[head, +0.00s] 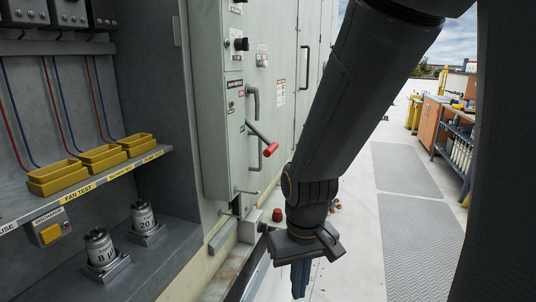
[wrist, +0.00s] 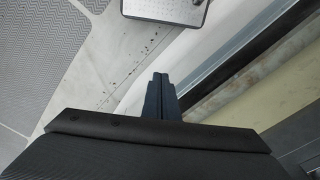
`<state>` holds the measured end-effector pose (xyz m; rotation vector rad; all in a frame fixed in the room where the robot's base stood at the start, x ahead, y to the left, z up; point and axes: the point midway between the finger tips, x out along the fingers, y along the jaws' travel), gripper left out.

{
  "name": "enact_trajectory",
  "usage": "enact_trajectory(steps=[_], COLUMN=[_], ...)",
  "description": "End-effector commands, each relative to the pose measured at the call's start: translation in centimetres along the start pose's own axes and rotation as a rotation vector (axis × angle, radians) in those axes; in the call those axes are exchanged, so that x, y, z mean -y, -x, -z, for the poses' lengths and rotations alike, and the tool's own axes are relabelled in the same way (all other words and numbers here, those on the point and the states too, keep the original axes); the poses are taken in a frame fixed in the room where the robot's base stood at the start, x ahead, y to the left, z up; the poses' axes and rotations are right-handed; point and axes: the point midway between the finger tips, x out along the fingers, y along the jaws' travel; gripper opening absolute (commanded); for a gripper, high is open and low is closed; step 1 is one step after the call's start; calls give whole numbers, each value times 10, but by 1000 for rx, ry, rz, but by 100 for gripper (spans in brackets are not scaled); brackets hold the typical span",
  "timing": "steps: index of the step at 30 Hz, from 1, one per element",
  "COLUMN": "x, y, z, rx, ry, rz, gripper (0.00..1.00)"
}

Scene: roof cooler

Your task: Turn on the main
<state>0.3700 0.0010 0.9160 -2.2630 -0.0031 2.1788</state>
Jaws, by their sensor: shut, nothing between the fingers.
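The main is most likely the lever handle with a red grip (head: 270,149) on the front of the pale green cabinet (head: 222,110). The handle slants down to the right from its pivot. Labels on the cabinet are too small to read. My gripper (head: 300,280) is shut and empty, pointing down, to the right of the cabinet and below the red grip. In the wrist view my gripper (wrist: 160,85) shows its two fingers together, above the pale floor. The red grip is not in the wrist view.
A shelf (head: 95,185) with yellow trays (head: 102,157) and two capacitor-like cans (head: 99,247) is at the left. A small red knob (head: 277,214) is low beside the cabinet. A workbench (head: 450,130) stands at the far right. Grey floor mats (head: 420,240) lie on the open walkway.

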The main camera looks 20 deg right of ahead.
Motion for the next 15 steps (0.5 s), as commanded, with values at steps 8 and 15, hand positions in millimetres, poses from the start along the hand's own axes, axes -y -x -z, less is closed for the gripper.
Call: enact_trajectory(steps=[8,15], x=[0,-6], y=[0,-5], z=[-1,-20], rx=[3,172], ry=[4,210], rz=[-2,-137], gripper=[0,0])
